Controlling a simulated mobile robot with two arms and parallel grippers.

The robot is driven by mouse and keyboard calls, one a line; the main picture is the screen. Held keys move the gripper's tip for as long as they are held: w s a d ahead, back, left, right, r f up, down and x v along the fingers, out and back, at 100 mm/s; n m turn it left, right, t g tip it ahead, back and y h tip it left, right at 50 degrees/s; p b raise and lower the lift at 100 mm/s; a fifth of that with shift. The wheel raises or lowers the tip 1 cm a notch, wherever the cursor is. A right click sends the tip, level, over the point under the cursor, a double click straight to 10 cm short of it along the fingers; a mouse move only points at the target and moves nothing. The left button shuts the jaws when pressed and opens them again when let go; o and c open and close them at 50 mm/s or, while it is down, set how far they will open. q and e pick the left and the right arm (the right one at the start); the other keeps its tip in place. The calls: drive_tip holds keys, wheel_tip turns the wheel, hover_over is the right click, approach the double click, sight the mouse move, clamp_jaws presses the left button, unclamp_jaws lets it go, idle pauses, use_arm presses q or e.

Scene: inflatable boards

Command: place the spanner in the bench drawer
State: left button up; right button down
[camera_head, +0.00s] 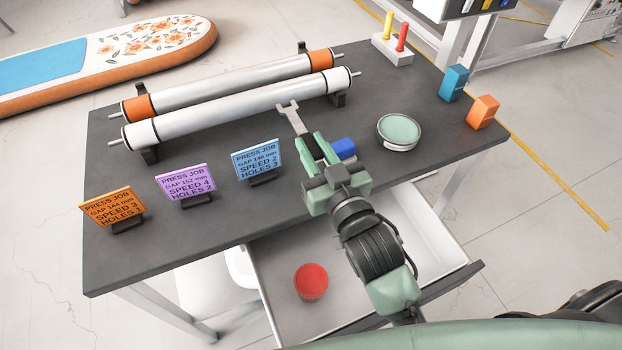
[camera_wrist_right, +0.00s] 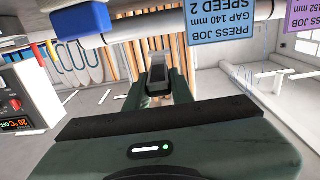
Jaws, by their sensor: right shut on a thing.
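My right gripper (camera_head: 318,150) is shut on the spanner (camera_head: 291,117) and holds it over the bench top. The spanner's grey open jaw sticks out beyond the fingers toward the rollers; its handle is partly hidden by the gripper. In the right wrist view the spanner (camera_wrist_right: 159,74) shows end-on between the fingers. The bench drawer (camera_head: 430,224) is pulled open below the bench's front edge, with white walls. My right arm covers part of it. A red round cup (camera_head: 311,280) is in its left part. My left gripper is not in view.
Two rollers (camera_head: 240,105) lie across the back of the bench (camera_head: 215,225). Orange, purple and blue press-job cards (camera_head: 257,160) stand at left. A blue block (camera_head: 343,148) is beside the gripper, with a round green-topped tin (camera_head: 398,131) to its right. Two small boxes (camera_head: 482,112) stand at the right edge.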

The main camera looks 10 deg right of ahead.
wheel_tip(320, 180, down, 6)
drive_tip(key=shift+b, duration=0.35)
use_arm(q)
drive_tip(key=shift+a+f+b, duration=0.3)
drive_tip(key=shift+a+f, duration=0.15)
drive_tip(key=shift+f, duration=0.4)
use_arm(e)
drive_tip(key=shift+f, duration=2.2)
drive_tip(key=shift+f, duration=0.2)
drive_tip(key=c, duration=1.2)
unclamp_jaws()
drive_tip(key=shift+r, duration=0.15)
